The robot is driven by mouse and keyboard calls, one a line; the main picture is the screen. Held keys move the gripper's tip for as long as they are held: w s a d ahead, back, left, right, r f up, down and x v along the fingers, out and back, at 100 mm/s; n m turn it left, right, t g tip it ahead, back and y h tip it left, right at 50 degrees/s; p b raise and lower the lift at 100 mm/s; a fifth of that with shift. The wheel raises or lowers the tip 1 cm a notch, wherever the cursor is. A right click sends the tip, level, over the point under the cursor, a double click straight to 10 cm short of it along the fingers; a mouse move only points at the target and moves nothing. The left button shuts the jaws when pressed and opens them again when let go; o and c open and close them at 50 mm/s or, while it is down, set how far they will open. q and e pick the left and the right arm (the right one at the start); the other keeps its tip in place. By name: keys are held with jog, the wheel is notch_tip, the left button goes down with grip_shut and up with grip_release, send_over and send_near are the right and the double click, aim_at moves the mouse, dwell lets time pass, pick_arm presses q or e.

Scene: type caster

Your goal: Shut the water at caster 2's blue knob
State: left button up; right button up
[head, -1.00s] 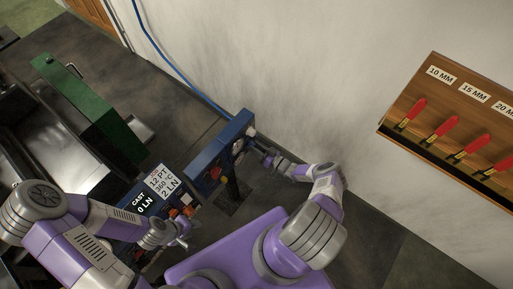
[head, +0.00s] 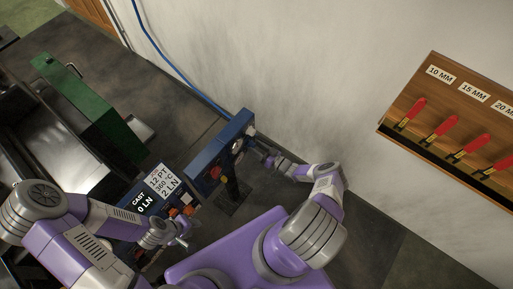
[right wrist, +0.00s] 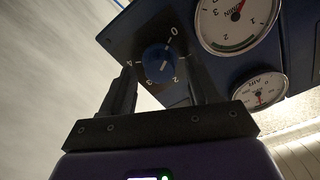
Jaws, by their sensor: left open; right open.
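The blue knob (right wrist: 157,59) sits on a dark blue panel (right wrist: 120,38) in the right wrist view, ringed by white numbers, with a 0 at its upper right. A white pointer mark shows on it. My right gripper (right wrist: 163,76) is open, its two black fingers on either side of the knob; I cannot tell whether they touch it. In the head view my right gripper (head: 268,158) is at the wall-side end of the blue panel (head: 216,150), and the knob is too small to make out. My left gripper (head: 180,240) is open and empty near the caster's control box.
Two round white gauges (right wrist: 238,18) sit right of the knob. A red knob (head: 215,173) is on the panel's near end. A control box with a display (head: 146,203) stands left. A wooden rack of red-handled tools (head: 440,130) hangs on the wall at right.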

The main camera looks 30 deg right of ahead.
jog(key=v, duration=0.7)
jog(key=shift+p, duration=0.45)
